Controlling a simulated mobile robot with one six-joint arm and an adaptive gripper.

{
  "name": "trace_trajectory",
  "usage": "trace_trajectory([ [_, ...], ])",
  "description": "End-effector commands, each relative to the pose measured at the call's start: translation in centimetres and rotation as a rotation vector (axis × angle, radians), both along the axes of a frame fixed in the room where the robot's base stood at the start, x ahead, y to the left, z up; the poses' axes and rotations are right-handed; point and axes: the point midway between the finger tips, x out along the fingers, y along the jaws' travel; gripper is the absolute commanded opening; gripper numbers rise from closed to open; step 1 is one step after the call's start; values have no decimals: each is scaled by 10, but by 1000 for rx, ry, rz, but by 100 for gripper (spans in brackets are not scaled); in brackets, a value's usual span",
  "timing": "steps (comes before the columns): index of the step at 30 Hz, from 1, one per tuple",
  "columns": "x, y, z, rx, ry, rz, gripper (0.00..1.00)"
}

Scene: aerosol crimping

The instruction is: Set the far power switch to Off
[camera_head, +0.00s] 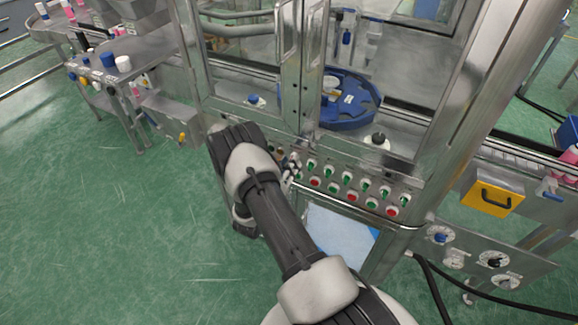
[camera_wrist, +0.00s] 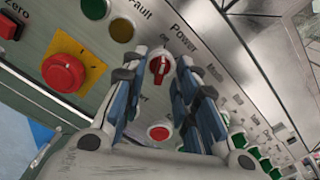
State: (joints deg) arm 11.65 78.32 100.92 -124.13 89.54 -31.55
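In the wrist view, a red rotary power switch (camera_wrist: 160,66) sits on the metal panel below the word "Power". Its white mark points roughly up toward a small label. My gripper (camera_wrist: 161,62) is open, with one blue-padded finger on each side of the switch and gaps showing between the knob and the pads. In the head view, my gripper (camera_head: 289,169) is at the left end of the machine's front button row and hides that part of the panel. I cannot tell there which power switch it is at.
A red emergency button (camera_wrist: 63,73) on a yellow plate is left of my gripper. A red push button (camera_wrist: 159,132) lies between the fingers, below the switch. Several green buttons (camera_wrist: 262,153) are to the right. A glass door frame (camera_head: 300,75) rises above the panel.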

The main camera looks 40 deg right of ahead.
Motion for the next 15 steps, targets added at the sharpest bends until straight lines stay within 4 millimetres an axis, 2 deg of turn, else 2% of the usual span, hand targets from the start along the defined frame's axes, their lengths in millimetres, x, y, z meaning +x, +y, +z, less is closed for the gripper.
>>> trace_trajectory([
  [8, -3, 8, 0, 0, 1, 1, 28],
  [15, -19, 51, 0, 0, 3, 5, 28],
])
